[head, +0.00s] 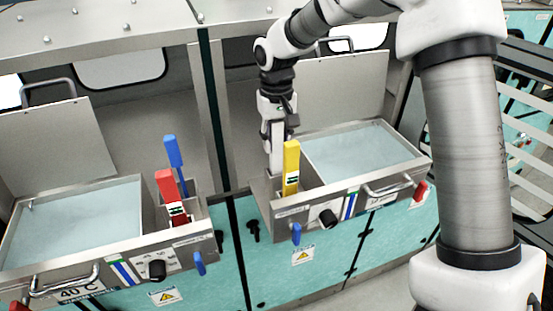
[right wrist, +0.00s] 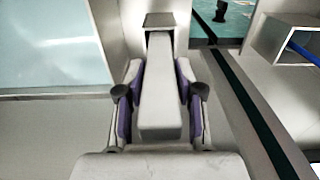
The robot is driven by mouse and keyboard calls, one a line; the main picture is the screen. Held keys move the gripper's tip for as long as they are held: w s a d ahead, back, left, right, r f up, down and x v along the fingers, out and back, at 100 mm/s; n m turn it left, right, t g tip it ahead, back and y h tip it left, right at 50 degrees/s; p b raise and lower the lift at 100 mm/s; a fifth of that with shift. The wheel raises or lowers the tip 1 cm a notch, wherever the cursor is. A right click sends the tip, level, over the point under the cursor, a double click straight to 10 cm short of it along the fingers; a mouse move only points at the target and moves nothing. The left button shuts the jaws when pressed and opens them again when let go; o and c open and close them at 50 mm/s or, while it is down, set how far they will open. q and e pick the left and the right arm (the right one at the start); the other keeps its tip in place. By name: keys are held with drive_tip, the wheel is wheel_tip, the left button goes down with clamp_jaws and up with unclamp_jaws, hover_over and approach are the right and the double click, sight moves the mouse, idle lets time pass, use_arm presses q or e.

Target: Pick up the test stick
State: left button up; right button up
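My right gripper (head: 276,124) points down over the narrow side compartment (head: 264,200) of the right water bath. In the right wrist view, its purple-padded fingers (right wrist: 160,100) lie against both sides of a pale grey-white stick (right wrist: 160,118), which I take as the test stick. In the head view this pale stick (head: 275,155) stands nearly upright behind a yellow stick (head: 291,168). Its lower end goes behind the compartment's rim, so I cannot tell how deep it sits. My left gripper is out of view.
The right bath (head: 360,152) is beside the held stick, with a raised lid behind. The left bath (head: 75,225) has a red stick (head: 167,190) and a blue stick (head: 174,152) in its side compartment. A gap separates the two baths.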

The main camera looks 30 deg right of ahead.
drive_tip(key=shift+c, duration=1.4)
